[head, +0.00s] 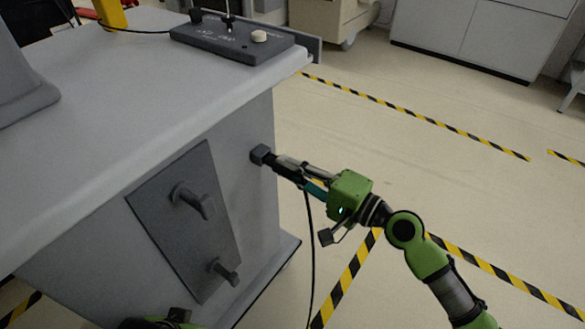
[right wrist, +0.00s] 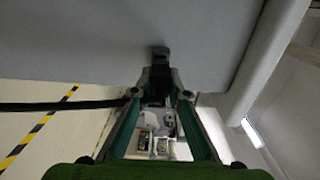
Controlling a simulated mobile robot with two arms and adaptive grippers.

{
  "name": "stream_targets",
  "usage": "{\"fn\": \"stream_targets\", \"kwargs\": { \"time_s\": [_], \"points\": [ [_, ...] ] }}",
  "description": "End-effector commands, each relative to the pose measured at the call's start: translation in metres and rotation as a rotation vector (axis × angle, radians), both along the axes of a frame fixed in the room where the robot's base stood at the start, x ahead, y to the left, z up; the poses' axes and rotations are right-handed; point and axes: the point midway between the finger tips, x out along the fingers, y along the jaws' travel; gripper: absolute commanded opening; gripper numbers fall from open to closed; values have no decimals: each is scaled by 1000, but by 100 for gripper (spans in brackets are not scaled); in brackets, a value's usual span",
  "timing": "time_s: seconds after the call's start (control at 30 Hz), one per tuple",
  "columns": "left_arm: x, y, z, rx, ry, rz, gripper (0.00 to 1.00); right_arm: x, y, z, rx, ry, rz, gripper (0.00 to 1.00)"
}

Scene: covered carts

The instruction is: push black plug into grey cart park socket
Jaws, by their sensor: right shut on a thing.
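The grey cart (head: 130,100) fills the left of the head view. Its park socket (head: 260,153) is a small dark block on the cart's side wall, near the right corner. My right gripper (head: 283,164) is shut on the black plug (head: 275,160), which is in line with the socket and right at its mouth. In the right wrist view the plug (right wrist: 159,76) sits between the fingertips, against or just short of the socket (right wrist: 159,53). I cannot tell how deep it sits. Of my left arm only a green and black piece shows at the bottom edge; its fingers are hidden.
A black cable (head: 310,250) hangs from the plug to the floor. A dark panel (head: 180,235) with two handles (head: 196,200) is on the cart side. A control box (head: 232,40) stands on top. Floor to the right is open, with striped tape (head: 420,115).

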Motion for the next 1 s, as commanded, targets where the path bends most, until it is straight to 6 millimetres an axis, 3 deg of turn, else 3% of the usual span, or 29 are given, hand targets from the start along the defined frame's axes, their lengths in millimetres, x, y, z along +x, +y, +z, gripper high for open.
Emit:
{"fn": "stream_targets", "kwargs": {
  "time_s": [1.0],
  "points": [
    [7,-2,-18,-2,6,-2,0,15,21,0,1,-1,0,0]
  ]
}}
